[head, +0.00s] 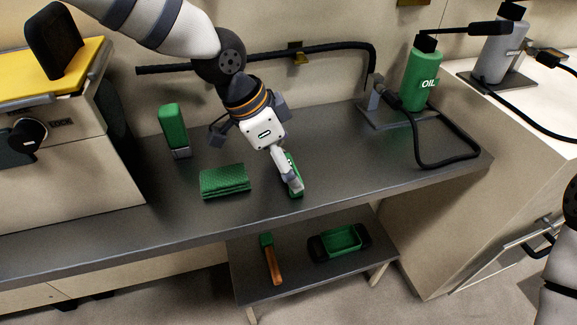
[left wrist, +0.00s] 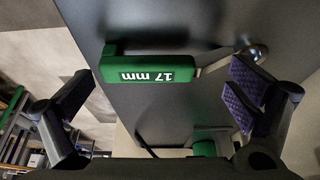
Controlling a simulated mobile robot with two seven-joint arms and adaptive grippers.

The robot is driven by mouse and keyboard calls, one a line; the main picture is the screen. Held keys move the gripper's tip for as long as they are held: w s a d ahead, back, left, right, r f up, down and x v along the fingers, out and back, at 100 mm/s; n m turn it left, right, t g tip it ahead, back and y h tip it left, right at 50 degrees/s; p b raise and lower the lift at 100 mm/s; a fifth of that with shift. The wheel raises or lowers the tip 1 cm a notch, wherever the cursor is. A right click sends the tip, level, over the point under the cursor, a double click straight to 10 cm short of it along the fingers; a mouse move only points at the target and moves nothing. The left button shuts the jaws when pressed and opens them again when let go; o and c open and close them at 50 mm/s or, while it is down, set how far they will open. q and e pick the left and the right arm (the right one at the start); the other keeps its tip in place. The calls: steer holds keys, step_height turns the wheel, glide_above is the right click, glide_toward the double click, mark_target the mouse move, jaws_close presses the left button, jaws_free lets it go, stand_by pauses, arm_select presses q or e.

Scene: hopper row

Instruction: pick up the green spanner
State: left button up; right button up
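The green spanner (head: 295,186) lies on the dark grey worktop, partly hidden behind my left gripper in the head view. In the left wrist view its green handle (left wrist: 155,68) carries a "17 mm" label, with a metal end at the right. My left gripper (head: 287,180) is low over the worktop at the spanner. In the left wrist view its two fingers stand wide apart (left wrist: 160,98), with nothing held between them. The handle lies across the gap; I cannot tell how far above it the fingertips are. My right gripper is out of view.
A folded green cloth (head: 224,182) and a green block-like object (head: 172,127) stand left of the gripper. A green oil bottle (head: 421,78) and black hose (head: 418,150) are at the right.

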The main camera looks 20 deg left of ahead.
mark_target(294, 162)
arm_select(q)
steer(key=c, duration=0.9)
steer(key=shift+c, duration=0.5)
steer(key=shift+f, duration=0.1)
step_height(294, 162, up, 3)
steer(key=shift+r, duration=0.15)
steer(key=c, duration=0.4)
steer(key=s+d+r, duration=0.1)
steer(key=s+r, duration=0.2)
steer(key=s, duration=0.1)
steer(key=s+d+r+p, duration=0.1)
steer(key=s+d+r, duration=0.1)
steer(key=s+r, duration=0.1)
steer(key=s+d+r+p, duration=0.1)
steer(key=s+r, duration=0.3)
steer(key=s, duration=0.2)
steer(key=shift+s+d, duration=0.1)
steer(key=shift+d, duration=0.2)
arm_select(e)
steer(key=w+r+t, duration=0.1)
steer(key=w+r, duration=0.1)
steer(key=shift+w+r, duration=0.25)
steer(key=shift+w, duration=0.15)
